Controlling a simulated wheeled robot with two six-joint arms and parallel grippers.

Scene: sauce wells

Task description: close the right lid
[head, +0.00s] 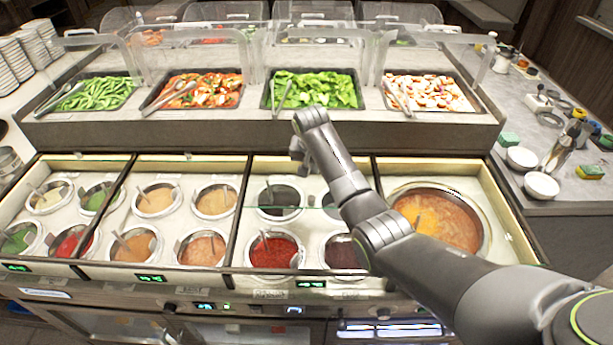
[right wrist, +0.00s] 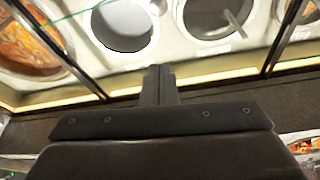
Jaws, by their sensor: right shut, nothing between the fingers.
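A thin green line, like the edge of a clear glass lid (head: 318,208), crosses the third section of sauce wells in the head view. A similar green edge shows at the top left of the right wrist view (right wrist: 75,15). The lid's full outline cannot be made out. My right gripper (head: 298,155) is over the back edge of that section, partly hidden by its own wrist. In the right wrist view its fingers (right wrist: 158,85) are shut and empty, in front of the pale back rim of the wells. My left gripper is not in view.
A large pot of orange soup (head: 437,222) sits in the right section. Several sauce wells with ladles, such as the red one (head: 275,252), fill the others. Behind stand salad trays (head: 315,90) under clear guards. Bowls (head: 541,186) stand on the right counter.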

